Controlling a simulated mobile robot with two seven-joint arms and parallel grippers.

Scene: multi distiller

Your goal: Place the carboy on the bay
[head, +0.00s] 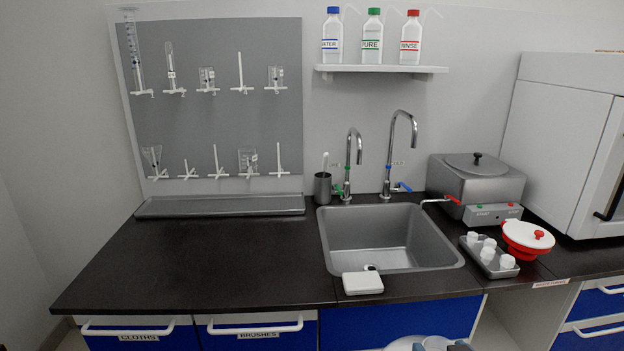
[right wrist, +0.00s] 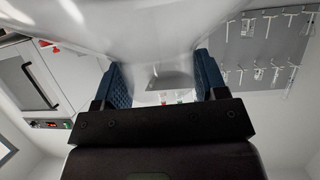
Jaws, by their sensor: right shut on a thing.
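A large translucent whitish vessel, which I take for the carboy (right wrist: 140,30), fills the upper middle of the right wrist view. My right gripper (right wrist: 163,85) is shut on it, with one blue finger pad on each side. In the head view only the top of the carboy (head: 404,343) and bits of my right gripper (head: 440,346) show at the bottom edge, in front of the counter. An open white compartment (head: 512,318), which may be the bay, lies under the counter to their right, below a small red-lettered label. Its floor is out of view. My left gripper is not in view.
Blue drawers (head: 140,338) flank the area under the dark counter (head: 215,262). The sink (head: 388,240) has a white box (head: 362,283) at its front rim.

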